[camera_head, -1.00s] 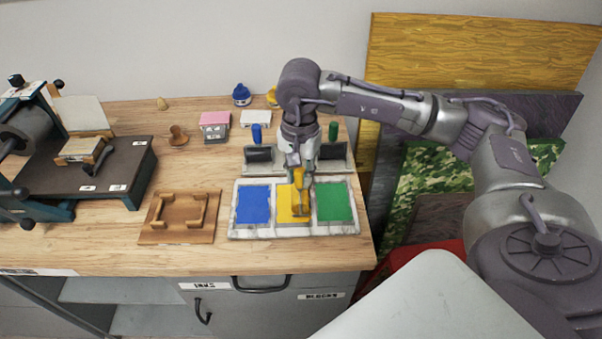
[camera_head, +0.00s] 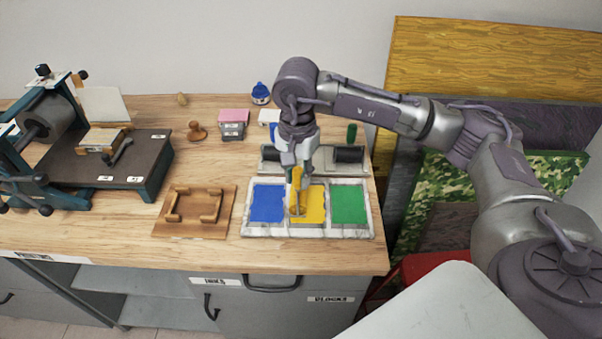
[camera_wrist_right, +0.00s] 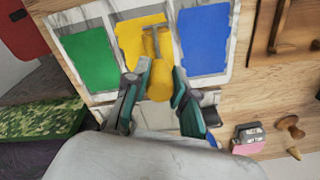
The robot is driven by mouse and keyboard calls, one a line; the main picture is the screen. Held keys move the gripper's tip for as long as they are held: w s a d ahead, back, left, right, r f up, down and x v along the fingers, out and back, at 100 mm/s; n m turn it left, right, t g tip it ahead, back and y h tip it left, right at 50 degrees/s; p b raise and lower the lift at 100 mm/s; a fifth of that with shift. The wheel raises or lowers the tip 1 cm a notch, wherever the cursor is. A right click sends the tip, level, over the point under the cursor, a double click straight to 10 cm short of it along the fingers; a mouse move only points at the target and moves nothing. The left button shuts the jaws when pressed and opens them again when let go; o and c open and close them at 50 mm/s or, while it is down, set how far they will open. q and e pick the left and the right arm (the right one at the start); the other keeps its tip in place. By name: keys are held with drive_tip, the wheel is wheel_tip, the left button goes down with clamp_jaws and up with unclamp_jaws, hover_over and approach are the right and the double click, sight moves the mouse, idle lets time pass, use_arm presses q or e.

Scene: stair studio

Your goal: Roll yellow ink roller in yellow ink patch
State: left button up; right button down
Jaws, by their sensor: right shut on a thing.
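The yellow ink roller (camera_head: 295,188) is held upright in my right gripper (camera_head: 297,166), over the left part of the yellow ink patch (camera_head: 316,205). The patch is the middle one of three on a pale tray (camera_head: 305,232). In the right wrist view, the gripper (camera_wrist_right: 158,84) is shut around the yellow handle (camera_wrist_right: 160,86), and the roller's frame lies over the yellow patch (camera_wrist_right: 129,42). Whether the roller's drum touches the ink is hard to tell. My left gripper is not in view.
A blue patch (camera_head: 267,203) and a green patch (camera_head: 349,205) flank the yellow one. Behind stands a roller rack (camera_head: 350,164) with black rollers. A wooden jig (camera_head: 195,212) lies left of the tray, and a press (camera_head: 110,160) stands farther left.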

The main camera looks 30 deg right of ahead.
drive_tip(key=shift+r+p, duration=1.7)
drive_tip(key=shift+r, duration=1.85)
